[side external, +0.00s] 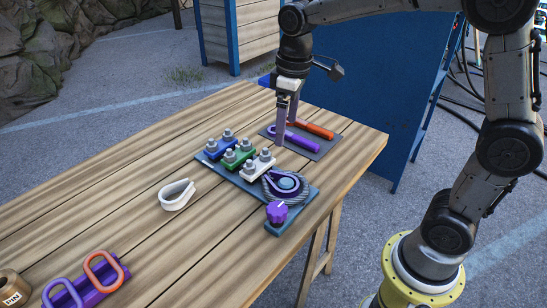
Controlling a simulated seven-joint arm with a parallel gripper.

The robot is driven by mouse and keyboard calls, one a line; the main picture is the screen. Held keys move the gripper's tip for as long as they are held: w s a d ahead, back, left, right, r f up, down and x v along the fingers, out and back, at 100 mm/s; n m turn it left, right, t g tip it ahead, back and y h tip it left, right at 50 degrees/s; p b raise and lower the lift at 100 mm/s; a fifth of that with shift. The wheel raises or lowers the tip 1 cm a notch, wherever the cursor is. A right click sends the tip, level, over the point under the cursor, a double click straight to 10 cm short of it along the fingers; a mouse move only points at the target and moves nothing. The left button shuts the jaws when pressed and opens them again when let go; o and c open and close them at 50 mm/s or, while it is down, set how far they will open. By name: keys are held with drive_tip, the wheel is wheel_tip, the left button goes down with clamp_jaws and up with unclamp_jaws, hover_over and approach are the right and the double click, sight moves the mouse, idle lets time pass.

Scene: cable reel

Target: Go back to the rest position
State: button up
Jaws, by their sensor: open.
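My gripper (287,132) points down over the dark mat (322,152) near the far right end of the wooden table. Its two fingers are apart. The fingertips are close to the left ends of a purple wrench-like tool (302,143) and an orange one (318,130), both lying on the mat. I cannot tell whether the fingers touch either tool. The arm's rest position is not marked by anything in view.
A board (245,187) left of the mat carries bolted blue, green and white clamps, a coiled cable (285,184) and a purple knob (277,212). A white loop (177,195) lies mid-table. A purple rack (95,290) with rings stands front left. A blue panel (370,95) stands behind.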

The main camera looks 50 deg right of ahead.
drive_tip(key=s+r+m+t, duration=0.1)
drive_tip(key=s+r+t, duration=0.15)
drive_tip(key=s, duration=0.35)
drive_tip(key=s+r+t, duration=0.1)
drive_tip(key=s+r, duration=0.3)
drive_tip(key=s, duration=0.2)
drive_tip(key=s+f+m+t, duration=0.1)
drive_tip(key=s+f+m, duration=0.2)
drive_tip(key=s+f, duration=0.2)
drive_tip(key=shift+s, duration=1.65)
